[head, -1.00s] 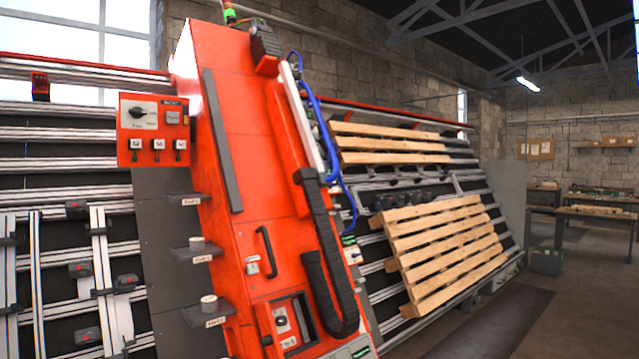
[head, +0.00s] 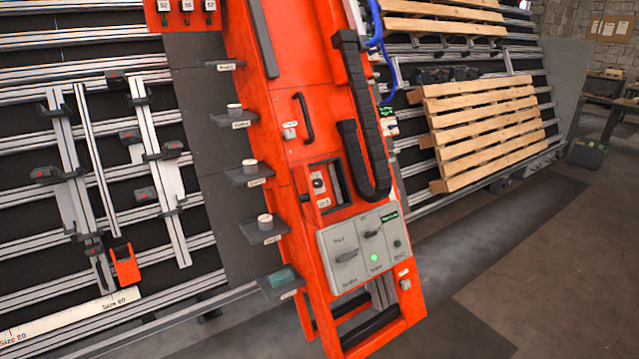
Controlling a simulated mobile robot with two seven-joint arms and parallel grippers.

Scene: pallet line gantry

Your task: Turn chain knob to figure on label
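A grey control panel (head: 356,273) sits low on the red gantry column in the head view. It carries a dark bar-shaped knob (head: 347,256) at left, another knob (head: 371,234) at upper middle and a small dark round control (head: 397,243) at right. A further small dial (head: 318,184) sits in a recess above the panel. The printing beside these controls is too small to read, so I cannot tell which is the chain knob or what figure a label gives. Neither of my grippers is in view.
Several small shelves (head: 247,177) project left of the red column (head: 300,70), some with pale round pieces. A green light (head: 374,258) glows on the panel. A slatted wooden pallet (head: 485,120) leans on the rack at right. The floor (head: 500,290) in front is clear.

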